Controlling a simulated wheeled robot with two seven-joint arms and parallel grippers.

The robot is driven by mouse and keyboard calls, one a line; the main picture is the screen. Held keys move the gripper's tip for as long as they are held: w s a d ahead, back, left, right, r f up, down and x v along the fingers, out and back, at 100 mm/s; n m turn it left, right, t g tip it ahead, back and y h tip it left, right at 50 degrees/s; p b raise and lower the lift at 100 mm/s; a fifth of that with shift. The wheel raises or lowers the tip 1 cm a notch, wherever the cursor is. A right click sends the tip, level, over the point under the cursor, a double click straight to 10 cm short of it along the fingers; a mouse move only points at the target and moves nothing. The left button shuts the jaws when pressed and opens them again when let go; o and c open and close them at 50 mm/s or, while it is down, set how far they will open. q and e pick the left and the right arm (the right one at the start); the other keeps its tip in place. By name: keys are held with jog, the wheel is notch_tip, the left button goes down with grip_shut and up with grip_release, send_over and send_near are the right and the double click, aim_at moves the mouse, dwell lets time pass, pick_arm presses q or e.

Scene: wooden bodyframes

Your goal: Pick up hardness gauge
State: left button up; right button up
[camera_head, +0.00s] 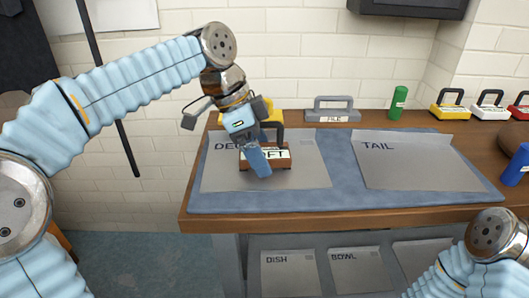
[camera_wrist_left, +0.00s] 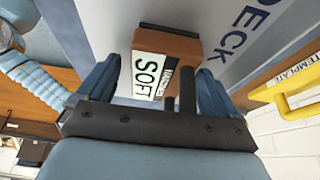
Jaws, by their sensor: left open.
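The hardness gauge (camera_head: 280,158) is a brown block with a white label reading SOFT, lying on the sheet marked DECK at the left of the bench. In the left wrist view the gauge (camera_wrist_left: 165,62) sits between my left gripper's fingers, with a dark bar on its near side. My left gripper (camera_head: 262,165) points down over the gauge and hides part of it. The same gripper (camera_wrist_left: 158,90) is open, a finger on each side of the gauge, with a gap visible at the right finger. My right gripper is out of view; only its arm shows at lower right.
A yellow-handled template (camera_wrist_left: 295,92) stands just behind the left gripper. Behind the blue mat (camera_head: 345,190) are a grey file (camera_head: 332,112) and a green cylinder (camera_head: 398,103). Several handled blocks and a blue cylinder (camera_head: 517,165) stand at right. The TAIL sheet (camera_head: 415,165) is clear.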

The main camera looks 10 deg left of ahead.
pick_arm(q)
jog(key=shift+c, duration=0.4)
jog(key=c, duration=1.2)
